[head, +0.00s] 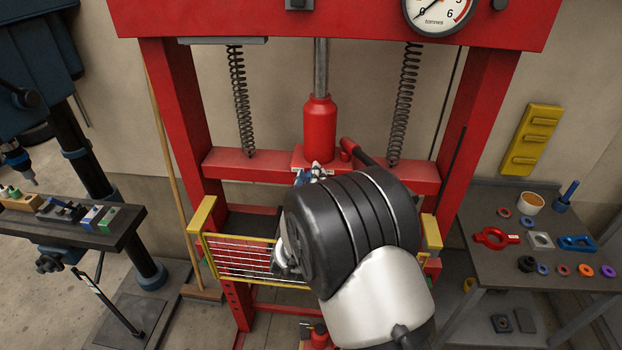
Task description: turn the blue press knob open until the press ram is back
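The red press frame (184,120) stands in the middle of the head view. A red cylinder (320,118) with a bare steel rod (321,65) above it stands on the press's crossbeam (240,163). A small patch of blue (302,177), which may be the press knob, shows just below the cylinder among small metal parts. My black wrist covers most of that area from the front. My gripper is mostly hidden by my wrist; I cannot tell its fingers from the metal parts or whether it touches the knob.
A yellow-framed mesh guard (225,257) is left of my wrist. A red lever (364,153) sticks up behind it. A pressure gauge (437,10) is at the top. A bench (500,212) with small parts is at right, a drill stand (92,150) at left.

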